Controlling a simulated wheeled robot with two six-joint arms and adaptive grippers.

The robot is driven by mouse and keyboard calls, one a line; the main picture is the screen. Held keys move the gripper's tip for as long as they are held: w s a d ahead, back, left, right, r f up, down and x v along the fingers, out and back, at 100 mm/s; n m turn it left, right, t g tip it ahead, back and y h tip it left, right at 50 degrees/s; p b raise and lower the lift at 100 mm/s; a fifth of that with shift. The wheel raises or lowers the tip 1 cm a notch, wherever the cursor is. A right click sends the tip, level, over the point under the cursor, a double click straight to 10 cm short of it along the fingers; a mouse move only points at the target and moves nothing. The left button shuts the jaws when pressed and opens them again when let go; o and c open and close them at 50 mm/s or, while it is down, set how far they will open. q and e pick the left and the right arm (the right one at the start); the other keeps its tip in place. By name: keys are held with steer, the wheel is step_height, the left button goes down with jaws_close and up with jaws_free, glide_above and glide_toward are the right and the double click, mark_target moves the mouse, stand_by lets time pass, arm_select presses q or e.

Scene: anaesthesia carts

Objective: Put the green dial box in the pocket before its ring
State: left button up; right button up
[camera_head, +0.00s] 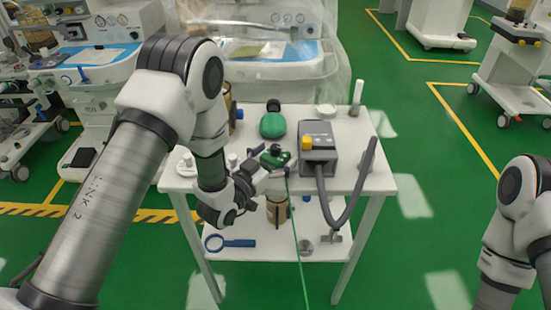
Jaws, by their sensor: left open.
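The green dial box (275,157), with a dark dial on top, is on the white table (378,181) near its front middle. My left gripper (268,166) is open at the box's near side, its fingers spread close to it. I cannot tell whether they touch the box. The gripper partly hides the table in front of the box. The pocket and its ring cannot be made out. My right arm comes in at the lower right, with its gripper out of view.
A grey device (317,147) with a yellow knob and a grey hose stands right of the box. A green bulb-shaped thing (272,125) is behind it. A white cylinder (357,93) stands at the back right. The lower shelf holds a blue ring-ended tool (222,242).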

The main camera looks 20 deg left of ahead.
arm_select(q)
steer(key=c, duration=1.7)
jaws_close()
steer(key=shift+r, duration=0.15)
